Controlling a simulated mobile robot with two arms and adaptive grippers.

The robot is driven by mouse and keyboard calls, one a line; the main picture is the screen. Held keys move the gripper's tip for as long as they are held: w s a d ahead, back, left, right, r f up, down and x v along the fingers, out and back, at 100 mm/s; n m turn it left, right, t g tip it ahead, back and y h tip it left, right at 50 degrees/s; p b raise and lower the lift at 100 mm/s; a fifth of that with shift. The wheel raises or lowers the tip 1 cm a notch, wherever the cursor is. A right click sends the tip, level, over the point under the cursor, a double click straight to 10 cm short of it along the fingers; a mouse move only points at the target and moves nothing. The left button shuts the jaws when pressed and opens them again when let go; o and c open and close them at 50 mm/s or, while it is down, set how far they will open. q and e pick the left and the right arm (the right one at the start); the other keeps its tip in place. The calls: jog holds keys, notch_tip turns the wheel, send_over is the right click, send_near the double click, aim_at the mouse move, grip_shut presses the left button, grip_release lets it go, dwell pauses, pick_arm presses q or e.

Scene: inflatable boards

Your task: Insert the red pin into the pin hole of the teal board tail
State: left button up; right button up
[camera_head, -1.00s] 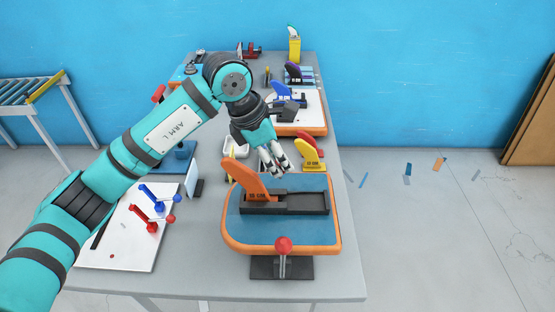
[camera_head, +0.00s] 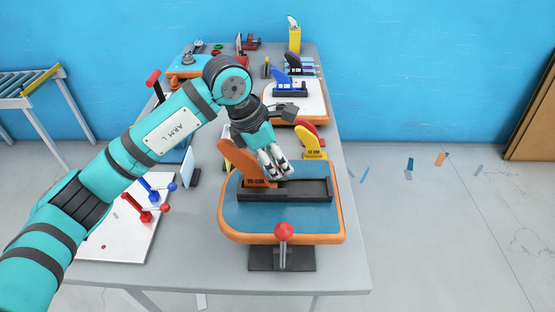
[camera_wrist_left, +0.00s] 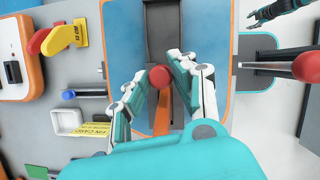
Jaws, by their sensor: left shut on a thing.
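The board tail (camera_head: 238,220) lies on the grey table, with a blue-teal deck and an orange rim. A long black fin box (camera_head: 312,190) is set in its deck. An orange fin (camera_head: 240,162) stands at the box's left end. My left gripper (camera_head: 275,165) is over the box, just right of the fin. In the left wrist view, its fingers are shut on the red pin (camera_wrist_left: 159,77), whose round red head shows between the fingertips. The pin's shaft and the pin hole are hidden. My right gripper (camera_wrist_left: 252,17) shows small at the wrist view's upper right, its jaws unclear.
A red-knobbed clamp (camera_head: 284,231) stands at the board's near edge. A yellow fin (camera_head: 311,146) and a white board (camera_head: 315,100) lie beyond. A white panel with red and blue levers (camera_head: 122,228) is at left.

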dwell(0.3)
pick_arm(q)
jog(key=shift+b, duration=0.6)
dwell(0.6)
dwell(0.8)
jog(key=shift+f+b, duration=1.45)
jog(key=shift+b, duration=0.2)
jog(key=shift+r, duration=0.2)
jog(key=shift+r+p, duration=0.5)
jog(key=shift+r, duration=0.35)
jog(key=shift+b, duration=0.75)
dwell(1.0)
jog(key=shift+f+b, duration=1.1)
